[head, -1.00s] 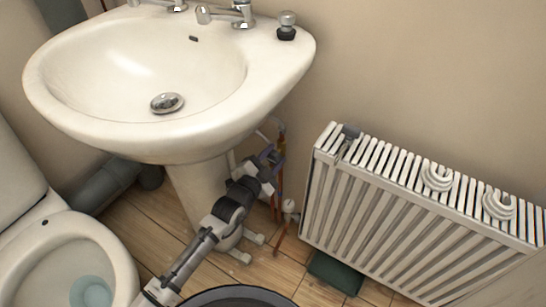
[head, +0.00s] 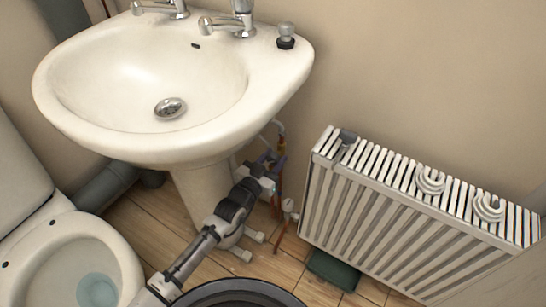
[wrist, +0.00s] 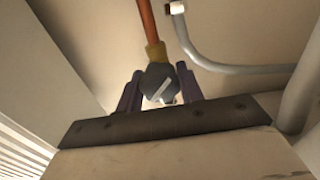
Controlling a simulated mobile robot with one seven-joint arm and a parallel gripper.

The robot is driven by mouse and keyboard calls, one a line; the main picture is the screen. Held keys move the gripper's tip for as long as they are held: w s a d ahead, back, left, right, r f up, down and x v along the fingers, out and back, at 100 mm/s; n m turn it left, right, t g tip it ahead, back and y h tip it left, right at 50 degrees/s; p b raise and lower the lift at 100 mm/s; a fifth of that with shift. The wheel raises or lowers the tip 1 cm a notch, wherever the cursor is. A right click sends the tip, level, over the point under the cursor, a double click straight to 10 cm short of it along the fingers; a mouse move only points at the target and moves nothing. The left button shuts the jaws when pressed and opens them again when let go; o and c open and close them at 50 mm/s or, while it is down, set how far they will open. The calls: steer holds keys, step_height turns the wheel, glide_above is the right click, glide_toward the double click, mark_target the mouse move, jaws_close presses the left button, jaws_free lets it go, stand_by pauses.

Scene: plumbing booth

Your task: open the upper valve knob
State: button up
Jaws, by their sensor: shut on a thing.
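A grey valve knob (wrist: 160,80) sits below a brass-coloured fitting (wrist: 155,52) on a copper pipe (wrist: 147,22) in the wrist view. My gripper (wrist: 160,91) has its two purple fingers on either side of the knob and is shut on it. The lower part of the knob is partly hidden between the fingers. In the head view my gripper (head: 268,166) is beside the pipes, below the right side of the sink. The knob is too small and too covered there to make out its angle.
The white sink (head: 215,130) overhangs from the left, on its pedestal (head: 200,190). A white radiator (head: 400,215) stands close on the right. A grey pipe (wrist: 235,68) bends past the knob. The toilet (head: 60,255) is at the lower left.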

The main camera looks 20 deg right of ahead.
steer(key=n, duration=0.4)
steer(key=shift+n, duration=2.1)
steer(key=o, duration=1)
steer(key=v, duration=1.4)
steer(key=shift+p, duration=0.3)
steer(key=shift+d, duration=0.1)
